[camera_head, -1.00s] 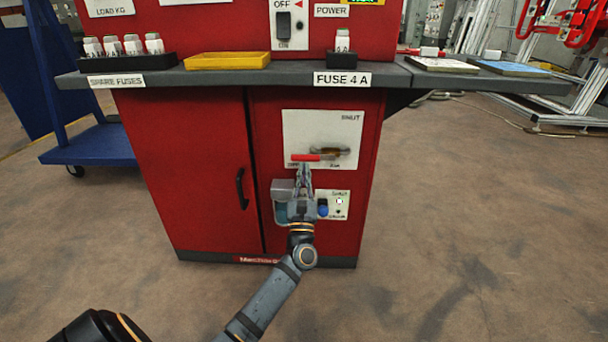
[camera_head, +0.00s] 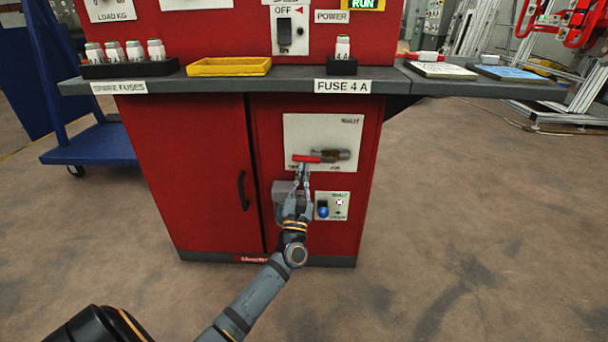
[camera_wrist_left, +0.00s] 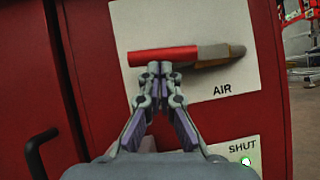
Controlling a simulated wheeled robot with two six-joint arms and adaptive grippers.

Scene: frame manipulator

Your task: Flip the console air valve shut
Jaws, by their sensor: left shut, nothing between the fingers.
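The air valve is on a white plate (camera_head: 345,132) on the front of the red console (camera_head: 210,180). Its red lever (camera_head: 308,158) lies about level, pointing left from a brassy valve body (camera_head: 338,154). In the left wrist view the red lever (camera_wrist_left: 160,56) and valve body (camera_wrist_left: 215,54) lie just above the fingertips, over the word AIR. My left gripper (camera_head: 302,168) is shut and empty, with its tips at or just under the lever; I cannot tell whether they touch it. It also shows in the left wrist view (camera_wrist_left: 160,68). My right gripper is not in view.
A grey box (camera_head: 282,190) and a small panel with a blue knob (camera_head: 323,211) sit below the valve plate. A black door handle (camera_head: 242,190) is to the left. The counter (camera_head: 290,77) juts out above, and floor is clear to the right.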

